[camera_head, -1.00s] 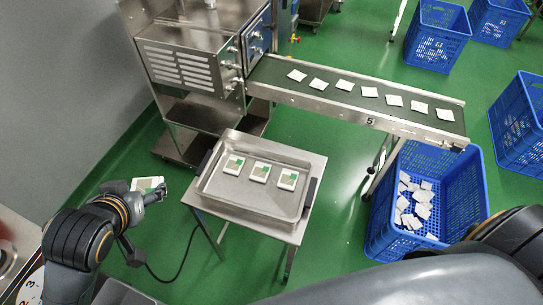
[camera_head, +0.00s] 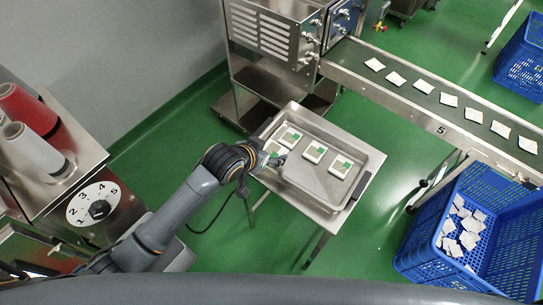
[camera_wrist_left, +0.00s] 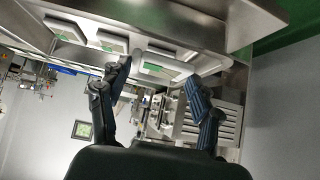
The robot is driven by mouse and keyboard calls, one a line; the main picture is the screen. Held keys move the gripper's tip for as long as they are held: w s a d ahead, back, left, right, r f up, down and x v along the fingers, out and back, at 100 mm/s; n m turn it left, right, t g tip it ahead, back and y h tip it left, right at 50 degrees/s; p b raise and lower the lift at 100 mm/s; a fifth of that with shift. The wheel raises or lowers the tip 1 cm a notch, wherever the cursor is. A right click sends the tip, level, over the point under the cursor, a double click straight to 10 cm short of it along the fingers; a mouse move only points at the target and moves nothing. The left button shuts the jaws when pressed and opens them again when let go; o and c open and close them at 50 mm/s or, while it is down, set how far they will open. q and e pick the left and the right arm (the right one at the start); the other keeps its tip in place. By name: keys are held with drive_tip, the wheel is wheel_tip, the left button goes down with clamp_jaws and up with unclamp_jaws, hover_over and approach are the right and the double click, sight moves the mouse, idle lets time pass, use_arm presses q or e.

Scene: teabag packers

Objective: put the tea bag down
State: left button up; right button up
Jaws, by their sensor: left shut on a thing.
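A white and green tea bag packet (camera_head: 275,147) is held by my left gripper (camera_head: 275,159) at the left end of the metal tray (camera_head: 345,137). My left gripper is shut on it; I cannot tell whether the packet touches the tray. Three similar packets lie in a row in the tray: a near one (camera_head: 291,137), a middle one (camera_head: 314,152) and a right one (camera_head: 340,167). In the left wrist view the held packet (camera_wrist_left: 163,66) sits between the two fingers (camera_wrist_left: 157,84), with other packets (camera_wrist_left: 112,42) beyond. My right gripper is not in view.
The tray stands on a small metal table. A conveyor (camera_head: 425,98) with several tea bags runs behind it. A blue crate (camera_head: 497,225) with loose bags stands at the right. A machine with a numbered dial (camera_head: 95,205) and red and white rolls is at the left.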

use_arm(q)
drive_tip(key=shift+w+d+f, duration=0.2)
drive_tip(key=shift+w+f, duration=0.65)
drive_tip(key=shift+f, duration=1.7)
drive_tip(key=o, duration=0.4)
drive_tip(key=shift+f, duration=0.1)
